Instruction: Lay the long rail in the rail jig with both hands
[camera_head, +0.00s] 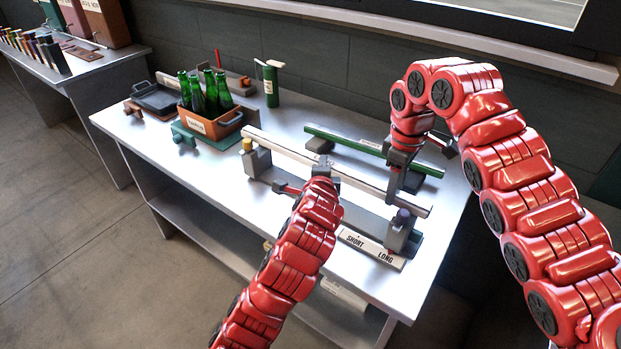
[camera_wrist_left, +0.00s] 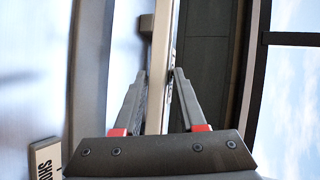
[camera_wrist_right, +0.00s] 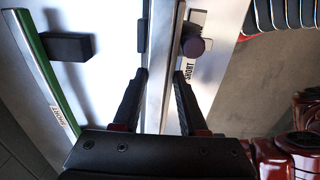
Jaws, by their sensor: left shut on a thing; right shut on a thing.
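The long silver rail (camera_head: 350,177) runs across the middle of the table, from near the yellow-topped post to beyond the purple-topped one. My left gripper (camera_head: 322,172) is shut on it near its middle; the rail (camera_wrist_left: 158,60) passes between the fingers in the left wrist view. My right gripper (camera_head: 394,188) is shut on it nearer its right end, also in the right wrist view (camera_wrist_right: 160,75). The rail jig has a grey post with a yellow knob (camera_head: 247,145) and one with a purple knob (camera_head: 402,215). I cannot tell whether the rail touches the jig.
A green rail (camera_head: 370,150) lies on supports behind. A SHORT/LONG sign (camera_head: 371,249) lies at the front edge. An orange crate (camera_head: 210,125) with green bottles, a dark tray (camera_head: 158,98) and a green cylinder (camera_head: 271,85) stand at the left and back.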

